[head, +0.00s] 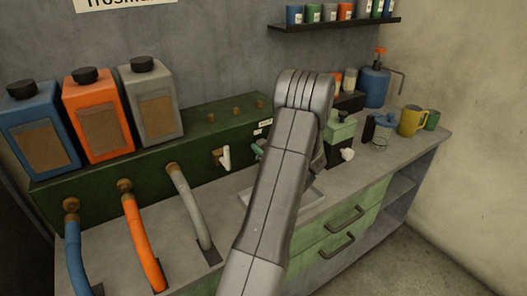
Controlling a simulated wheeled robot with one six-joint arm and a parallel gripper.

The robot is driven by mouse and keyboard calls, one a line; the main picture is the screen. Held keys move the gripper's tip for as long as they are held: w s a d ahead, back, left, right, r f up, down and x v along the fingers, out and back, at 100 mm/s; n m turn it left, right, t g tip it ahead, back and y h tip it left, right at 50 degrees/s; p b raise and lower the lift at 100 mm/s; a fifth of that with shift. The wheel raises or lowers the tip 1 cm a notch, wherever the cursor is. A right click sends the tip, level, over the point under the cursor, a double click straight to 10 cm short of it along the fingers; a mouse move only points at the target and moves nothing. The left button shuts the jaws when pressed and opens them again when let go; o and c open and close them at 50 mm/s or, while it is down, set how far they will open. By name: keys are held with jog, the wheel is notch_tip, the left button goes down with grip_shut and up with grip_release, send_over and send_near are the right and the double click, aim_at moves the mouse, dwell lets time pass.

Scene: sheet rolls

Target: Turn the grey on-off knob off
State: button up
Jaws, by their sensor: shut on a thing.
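I cannot make out the grey on-off knob for sure in the head view; it may be hidden behind my arm. The long green box (130,152) on the counter carries a white lever handle (226,157) on its front. A small teal-green part (258,147) shows right at the left edge of my arm, mostly covered. Two small white labels (265,123) sit above it. My arm rises from the bottom centre and bends down in front of the box's right end. Its forearm hides my gripper, so neither the fingers nor what they touch can be seen.
Blue, orange (97,110) and grey bottles stand on the box, with matching hoses below. Right of my arm are a small green device with a white knob (347,154), a blue can (375,87) and a yellow mug (412,121). A pale tray (312,198) lies partly behind my arm.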

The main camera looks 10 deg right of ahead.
jog(key=n+b, duration=0.2)
jog(key=b, duration=0.2)
jog(key=f+n+b, duration=0.1)
jog(key=n+b, duration=0.2)
jog(key=b, duration=0.2)
jog(key=n+b, duration=0.5)
jog(key=b, duration=0.5)
jog(key=n+b, duration=0.5)
jog(key=b, duration=0.3)
jog(key=shift+r, duration=0.15)
jog(key=shift+r+n+b, duration=0.2)
jog(key=shift+n+b, duration=0.7)
jog(key=shift+b, duration=0.35)
jog(key=shift+r, duration=0.1)
jog(key=o, duration=1)
